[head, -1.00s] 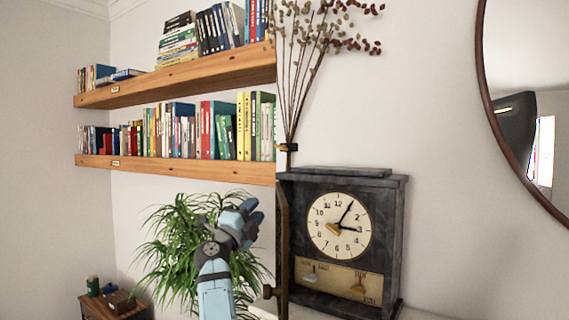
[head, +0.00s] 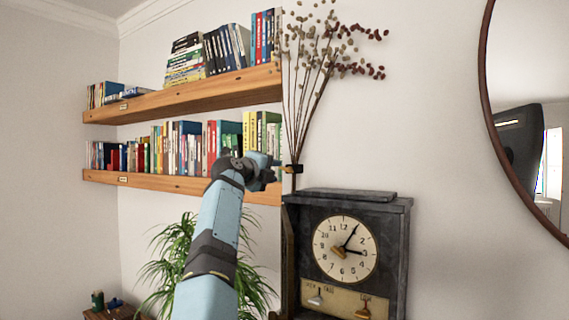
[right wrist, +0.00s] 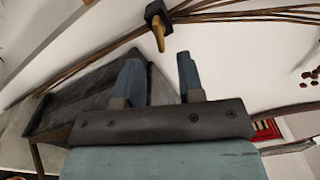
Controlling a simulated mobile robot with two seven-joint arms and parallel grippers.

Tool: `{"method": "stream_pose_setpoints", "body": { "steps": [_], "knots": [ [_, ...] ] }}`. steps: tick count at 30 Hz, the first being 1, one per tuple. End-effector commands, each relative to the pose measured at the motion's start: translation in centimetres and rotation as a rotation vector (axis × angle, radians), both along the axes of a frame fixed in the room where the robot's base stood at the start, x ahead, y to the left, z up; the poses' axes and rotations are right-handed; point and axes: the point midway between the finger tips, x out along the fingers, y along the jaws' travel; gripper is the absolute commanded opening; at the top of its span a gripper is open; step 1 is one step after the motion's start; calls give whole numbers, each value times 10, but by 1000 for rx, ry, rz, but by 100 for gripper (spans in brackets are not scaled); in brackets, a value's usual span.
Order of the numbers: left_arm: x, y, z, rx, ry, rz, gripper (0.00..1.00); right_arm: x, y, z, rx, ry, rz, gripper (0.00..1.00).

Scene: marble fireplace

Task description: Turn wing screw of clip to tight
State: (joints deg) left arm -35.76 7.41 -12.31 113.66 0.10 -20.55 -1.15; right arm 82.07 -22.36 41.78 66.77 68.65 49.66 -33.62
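The small black clip (head: 293,169) sits around the stems of the dried branches, just above the dark clock. In the right wrist view the clip (right wrist: 155,12) shows with its brass wing screw (right wrist: 158,37) pointing toward my gripper. My right gripper (head: 273,167) is just left of the clip in the head view. In the right wrist view my right gripper (right wrist: 160,72) has its two blue fingers apart, with nothing between them. The screw is beyond the fingertips, roughly in line with the gap, and looks apart from them. My left gripper is not in view.
The dark clock (head: 395,255) stands directly below the clip. Dried branches (head: 305,100) rise above it. Wooden shelves with books (head: 205,185) end close left of the clip. A green plant (head: 170,260) is behind my arm. A round mirror (head: 487,90) hangs at right.

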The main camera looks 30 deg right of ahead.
Motion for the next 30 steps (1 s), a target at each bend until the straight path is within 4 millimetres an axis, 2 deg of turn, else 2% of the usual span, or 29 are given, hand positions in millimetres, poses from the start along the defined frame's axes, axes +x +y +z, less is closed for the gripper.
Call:
{"method": "stream_pose_setpoints", "body": {
  "steps": [1,3,9,14,22,23,27,30],
  "knots": [
    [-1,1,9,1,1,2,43,4,-12,4,1,3,-3,35],
    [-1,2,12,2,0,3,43,10,-25,3,-1,3,-2,35],
    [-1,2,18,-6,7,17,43,20,-51,2,-1,2,-1,35],
    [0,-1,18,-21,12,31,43,24,-59,0,-1,1,-1,35],
    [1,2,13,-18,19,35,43,25,-60,-1,-1,1,-1,35],
    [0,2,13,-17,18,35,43,25,-60,-1,-1,1,-1,30],
    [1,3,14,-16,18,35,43,25,-60,-1,-1,1,-1,0],
    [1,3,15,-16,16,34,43,24,-60,-1,-1,1,-1,0]
  ]
}}
